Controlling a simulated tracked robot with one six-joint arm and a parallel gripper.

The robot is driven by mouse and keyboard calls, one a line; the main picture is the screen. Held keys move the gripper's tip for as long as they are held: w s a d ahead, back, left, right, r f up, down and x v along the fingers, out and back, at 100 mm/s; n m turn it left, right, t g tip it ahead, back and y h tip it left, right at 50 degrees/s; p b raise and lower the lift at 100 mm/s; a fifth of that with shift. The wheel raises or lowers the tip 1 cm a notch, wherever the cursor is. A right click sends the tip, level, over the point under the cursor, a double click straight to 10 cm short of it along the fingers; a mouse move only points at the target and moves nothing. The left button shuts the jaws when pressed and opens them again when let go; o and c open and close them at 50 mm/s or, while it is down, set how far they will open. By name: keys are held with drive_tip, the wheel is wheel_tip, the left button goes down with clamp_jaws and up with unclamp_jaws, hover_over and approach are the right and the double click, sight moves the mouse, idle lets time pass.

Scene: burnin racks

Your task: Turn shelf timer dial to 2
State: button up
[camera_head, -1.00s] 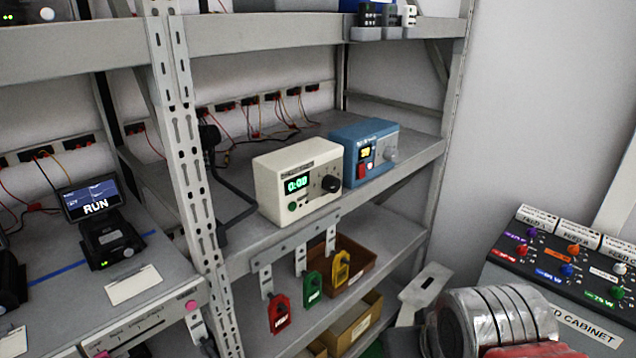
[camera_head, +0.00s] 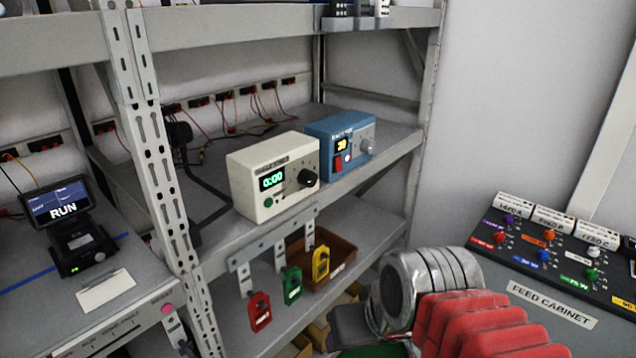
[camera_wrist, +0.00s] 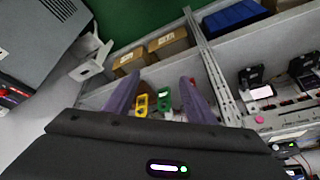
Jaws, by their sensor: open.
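The shelf timer (camera_head: 272,178) is a cream box on the middle shelf with a green display reading 0:00. Its black dial (camera_head: 306,178) is on the right of its front, and a green button (camera_head: 268,203) is at the lower left. The dial's pointer setting is too small to read. In the wrist view my gripper (camera_wrist: 157,85) shows two purple fingers spread apart with nothing held between them. The yellow and green tags appear beyond the fingers. The timer does not show in the wrist view. In the head view my arm is at the lower right, away from the timer.
A blue box (camera_head: 345,142) with a display and knob stands right beside the timer. Red (camera_head: 260,312), green (camera_head: 292,285) and yellow (camera_head: 321,262) tags hang below the shelf edge. A rack post (camera_head: 150,130) stands left. The feed cabinet (camera_head: 552,300) is at right.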

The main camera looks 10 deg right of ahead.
drive_tip(key=w+a+g+y, duration=0.2)
drive_tip(key=a+y, duration=0.1)
drive_tip(key=m+t+y, duration=0.3)
drive_tip(key=t+y, duration=0.5)
drive_tip(key=t, duration=0.3)
approach(313, 181)
drive_tip(key=v, duration=0.5)
drive_tip(key=shift+w+r, duration=0.15)
drive_tip(key=shift+r, duration=0.2)
drive_tip(key=shift+a, duration=0.15)
drive_tip(key=x, duration=1.3)
drive_tip(key=shift+w+a+f, duration=0.2)
drive_tip(key=shift+w+f, duration=0.1)
